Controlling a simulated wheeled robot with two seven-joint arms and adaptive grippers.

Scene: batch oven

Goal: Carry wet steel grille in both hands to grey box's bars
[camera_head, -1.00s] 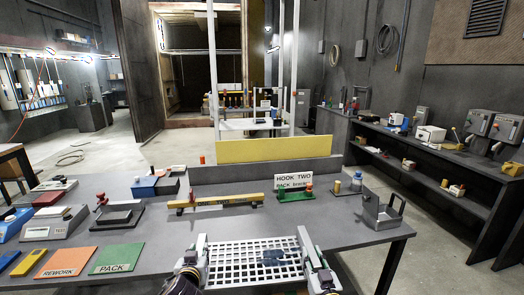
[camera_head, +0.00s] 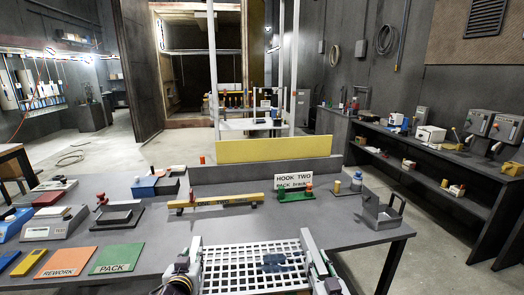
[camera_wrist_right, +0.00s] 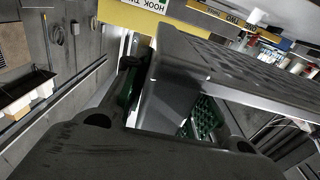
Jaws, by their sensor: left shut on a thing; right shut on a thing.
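The steel grille (camera_head: 236,264), a pale lattice with a dark patch right of its middle, is at the bottom centre of the head view, over the near part of the table. My left gripper (camera_head: 194,254) is shut on its left side and my right gripper (camera_head: 316,252) on its right side. In the right wrist view the grille (camera_wrist_right: 245,72) reaches from my right gripper (camera_wrist_right: 165,100) to the upper right. A small grey metal box (camera_head: 376,217) stands at the table's right end, apart from the grille. I cannot make out bars on it.
A yellow beam (camera_head: 222,200) and a green bracket with a HOOK TWO sign (camera_head: 293,180) stand behind the grille. REWORK (camera_head: 67,262) and PACK (camera_head: 117,258) mats lie left. A low grey wall (camera_head: 262,171) edges the table's back. A bench (camera_head: 440,158) stands right.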

